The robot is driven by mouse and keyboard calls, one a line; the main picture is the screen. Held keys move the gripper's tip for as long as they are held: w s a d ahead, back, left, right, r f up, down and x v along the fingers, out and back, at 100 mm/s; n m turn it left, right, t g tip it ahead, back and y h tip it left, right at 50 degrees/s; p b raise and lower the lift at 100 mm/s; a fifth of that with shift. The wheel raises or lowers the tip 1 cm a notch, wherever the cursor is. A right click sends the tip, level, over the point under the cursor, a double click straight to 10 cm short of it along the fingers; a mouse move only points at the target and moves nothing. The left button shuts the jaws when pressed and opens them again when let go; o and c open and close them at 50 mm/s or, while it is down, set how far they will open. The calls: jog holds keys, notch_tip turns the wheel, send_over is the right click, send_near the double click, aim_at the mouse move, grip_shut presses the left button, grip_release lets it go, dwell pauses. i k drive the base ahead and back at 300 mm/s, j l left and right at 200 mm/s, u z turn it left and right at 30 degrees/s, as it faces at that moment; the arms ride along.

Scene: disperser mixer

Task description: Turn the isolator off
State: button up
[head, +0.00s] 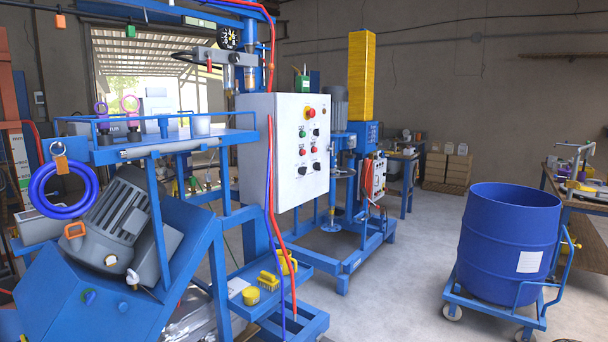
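A pale grey control panel (287,150) stands upright on the blue mixer frame, near the middle of the head view. A red control on a yellow backing (309,114) sits near the top of its face. It may be the isolator, but it is too small to tell whether it is a rotary switch or a push button, or which way it is set. Several black knobs (302,170) and small red and green buttons (302,134) are below it. My gripper is not in view.
Red and blue hoses (273,210) hang in front of the panel's left side. A blue lower shelf (295,322) juts out below it. A blue drum (507,245) on a wheeled trolley stands at right. The concrete floor (400,290) between them is clear.

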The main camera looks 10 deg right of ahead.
aim_at(302, 170)
jog(key=i+l+z, duration=0.1)
jog(key=i, duration=0.55)
jog(key=i+l, duration=0.15)
jog(key=i, duration=0.5)
jog(key=k+l+z, duration=0.05)
